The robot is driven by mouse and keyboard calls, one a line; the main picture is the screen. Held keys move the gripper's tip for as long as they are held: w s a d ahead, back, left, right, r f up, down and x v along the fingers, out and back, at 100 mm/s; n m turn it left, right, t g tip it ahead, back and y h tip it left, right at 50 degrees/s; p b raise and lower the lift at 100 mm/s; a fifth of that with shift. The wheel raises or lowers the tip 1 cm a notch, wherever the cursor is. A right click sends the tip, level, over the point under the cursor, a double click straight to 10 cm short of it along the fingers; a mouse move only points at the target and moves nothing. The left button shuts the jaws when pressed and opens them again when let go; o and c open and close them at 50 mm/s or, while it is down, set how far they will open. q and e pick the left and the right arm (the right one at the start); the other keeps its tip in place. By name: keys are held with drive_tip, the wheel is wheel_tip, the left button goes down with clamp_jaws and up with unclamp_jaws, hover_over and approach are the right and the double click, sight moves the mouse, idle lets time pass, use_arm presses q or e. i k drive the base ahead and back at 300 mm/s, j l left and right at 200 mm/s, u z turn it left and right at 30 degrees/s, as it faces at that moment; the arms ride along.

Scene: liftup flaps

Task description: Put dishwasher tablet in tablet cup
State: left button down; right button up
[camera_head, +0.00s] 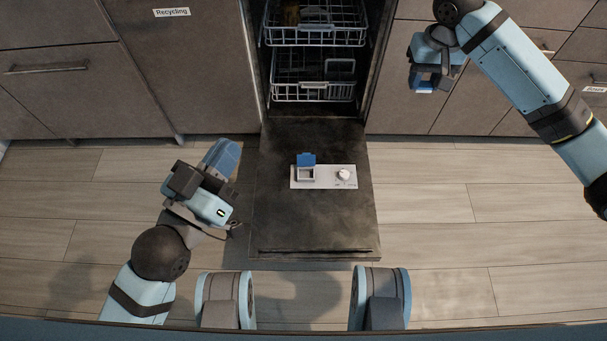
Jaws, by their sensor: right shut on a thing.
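My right gripper (424,82) is up at the right, in front of the cabinets and well apart from the cup. It is shut on a small blue and white thing, which looks like the dishwasher tablet (424,89). The gripper partly hides it. My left gripper (223,157) is left of the door, with nothing seen in it. Its finger gap cannot be made out.
The dishwasher door (315,225) lies flat, its left edge near my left gripper. A round white cap (343,175) sits right of the cup. Two wire racks (314,90) are inside the dishwasher. Cabinets stand on both sides. The wooden floor (450,215) right of the door is clear.

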sight(306, 176)
drive_tip(key=j+z, duration=0.2)
drive_tip(key=j, duration=0.65)
drive_tip(key=k+j+z, duration=0.15)
drive_tip(key=j, duration=0.7)
drive_tip(key=i+j+z, duration=0.15)
drive_tip(key=j, duration=0.3)
drive_tip(key=j+z, duration=0.15)
drive_tip(key=j, duration=0.25)
drive_tip(key=i+j+z, duration=0.1)
drive_tip(key=j, duration=0.2)
drive_tip(key=i+j, duration=0.2)
drive_tip(key=i+j+z, duration=0.15)
drive_tip(key=j, duration=0.2)
drive_tip(key=i+j, duration=0.15)
drive_tip(key=i, duration=0.4)
